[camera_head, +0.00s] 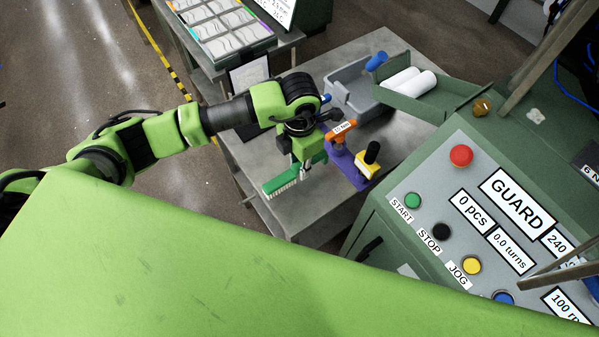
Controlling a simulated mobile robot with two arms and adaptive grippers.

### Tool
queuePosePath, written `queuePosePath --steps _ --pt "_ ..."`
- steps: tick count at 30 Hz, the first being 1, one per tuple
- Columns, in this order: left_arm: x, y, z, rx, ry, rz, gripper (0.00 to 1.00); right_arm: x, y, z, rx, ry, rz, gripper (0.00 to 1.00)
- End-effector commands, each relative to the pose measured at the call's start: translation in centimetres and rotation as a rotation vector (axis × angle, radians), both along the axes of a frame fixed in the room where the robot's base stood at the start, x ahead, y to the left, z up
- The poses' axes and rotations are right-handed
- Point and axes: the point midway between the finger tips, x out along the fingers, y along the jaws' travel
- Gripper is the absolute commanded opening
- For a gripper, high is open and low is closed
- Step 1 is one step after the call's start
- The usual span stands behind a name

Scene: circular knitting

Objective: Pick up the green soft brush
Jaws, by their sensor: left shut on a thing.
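The green soft brush (279,184) has a green back and pale bristles along its lower side. It shows over the grey metal table (312,222), near the table's left side. My left gripper (304,163) comes down from above and is shut on the brush's right part, which the fingers partly hide. I cannot tell whether the bristles touch the table. My right gripper is not in view.
A purple holder (341,163) with an orange-handled tool (341,130) and a yellow-and-black tool (370,157) stands just right of the gripper. A grey bin (349,99) is behind. The machine's control panel (487,215) rises at right. The table's front is clear.

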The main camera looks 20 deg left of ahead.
Motion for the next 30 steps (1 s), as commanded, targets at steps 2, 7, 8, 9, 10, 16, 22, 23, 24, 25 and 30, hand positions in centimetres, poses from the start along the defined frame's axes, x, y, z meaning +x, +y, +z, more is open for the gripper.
queuePosePath --steps 2,7,8,9,10,16,22,23,24,25,30 --pt "-1.5 -0.3 1.3 -0.001 -0.001 -0.009 0.00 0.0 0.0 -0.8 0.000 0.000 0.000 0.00" --pt "-4.7 -1.0 5.1 -0.001 -0.002 -0.010 0.00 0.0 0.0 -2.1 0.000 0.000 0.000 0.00" --pt "-5.6 -1.2 5.2 -0.001 0.002 -0.010 0.00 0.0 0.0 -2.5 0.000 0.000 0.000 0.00" --pt "-6.6 -1.3 5.6 0.000 0.001 -0.010 0.00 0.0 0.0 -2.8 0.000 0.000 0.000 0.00" --pt "-7.2 -1.4 5.8 -0.001 0.002 -0.009 0.00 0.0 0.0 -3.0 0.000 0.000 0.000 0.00" --pt "-11.0 -2.2 7.8 -0.001 0.002 -0.007 0.00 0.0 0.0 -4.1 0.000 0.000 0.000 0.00" --pt "-13.0 -2.6 8.8 0.001 0.004 -0.003 0.00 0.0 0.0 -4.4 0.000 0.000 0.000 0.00" --pt "-13.1 -2.6 8.9 0.001 0.004 -0.003 0.00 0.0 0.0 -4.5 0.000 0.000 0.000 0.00" --pt "-13.2 -2.6 9.0 0.001 0.004 -0.003 0.00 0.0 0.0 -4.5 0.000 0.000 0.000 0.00" --pt "-13.3 -2.6 9.0 0.001 0.004 -0.003 0.00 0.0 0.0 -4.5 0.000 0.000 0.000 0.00" --pt "-13.4 -2.6 9.1 0.001 0.004 -0.002 0.00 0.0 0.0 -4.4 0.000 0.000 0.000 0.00"
